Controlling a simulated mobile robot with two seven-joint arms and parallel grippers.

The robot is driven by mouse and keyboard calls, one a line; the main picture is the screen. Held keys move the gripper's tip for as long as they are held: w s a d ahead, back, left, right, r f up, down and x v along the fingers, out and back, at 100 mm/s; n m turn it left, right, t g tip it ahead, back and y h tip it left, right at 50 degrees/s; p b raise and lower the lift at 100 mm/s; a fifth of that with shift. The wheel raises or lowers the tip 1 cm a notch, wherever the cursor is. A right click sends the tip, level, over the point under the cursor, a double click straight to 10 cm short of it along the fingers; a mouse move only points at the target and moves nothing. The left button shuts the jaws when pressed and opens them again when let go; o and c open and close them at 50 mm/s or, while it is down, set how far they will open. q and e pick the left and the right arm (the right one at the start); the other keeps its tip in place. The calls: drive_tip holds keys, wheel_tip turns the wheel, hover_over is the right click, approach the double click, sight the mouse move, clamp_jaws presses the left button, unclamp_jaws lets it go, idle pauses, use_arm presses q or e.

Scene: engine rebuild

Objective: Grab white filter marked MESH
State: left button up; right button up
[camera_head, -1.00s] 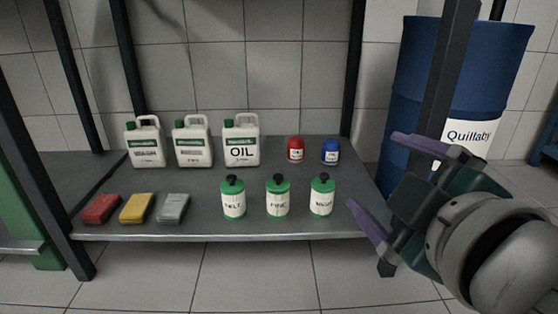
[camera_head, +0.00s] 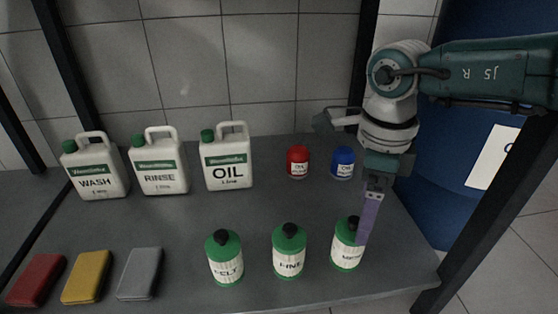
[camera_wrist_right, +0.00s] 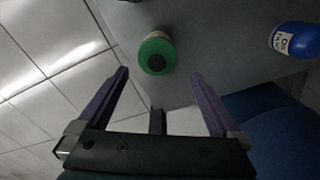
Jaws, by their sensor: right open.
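The filter marked MESH (camera_head: 345,256) is a green canister with a white label and black cap, standing at the right end of the front row on the shelf. The finger partly covers its label in the head view. My right gripper (camera_wrist_right: 160,73) is open and empty. In the right wrist view the green filter top (camera_wrist_right: 157,52) lies just beyond and between the two fingertips. In the head view one purple finger shows in front of the filter's right side; contact cannot be told. My left gripper is not in view.
Two similar filters, FINE (camera_head: 289,256) and FELT (camera_head: 225,262), stand to the left. Behind are a red jar (camera_head: 298,162), a blue jar (camera_head: 342,163) and an OIL jug (camera_head: 228,160). A shelf post (camera_head: 490,190) and blue barrel (camera_head: 425,205) are at right.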

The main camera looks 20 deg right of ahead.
sight(351, 242)
wheel_tip(351, 242, down, 4)
drive_tip(key=shift+s+a+r+b, duration=0.15)
drive_tip(key=shift+r+b, duration=0.1)
drive_tip(key=shift+b, duration=0.8)
drive_tip(key=shift+w+f+b, duration=0.3)
drive_tip(key=shift+b, duration=0.05)
drive_tip(key=f+b, duration=0.3)
drive_tip(key=a+f+b, duration=0.1)
drive_tip(key=shift+s+f+b, duration=0.1)
drive_tip(key=shift+f+b, duration=0.25)
drive_tip(key=shift+f, duration=0.05)
drive_tip(key=shift+d+r, duration=0.1)
drive_tip(key=shift+r, duration=0.05)
drive_tip(key=shift+c, duration=0.5)
drive_tip(key=c, duration=1.3)
drive_tip(key=shift+c, duration=0.6)
drive_tip(key=shift+r, duration=0.15)
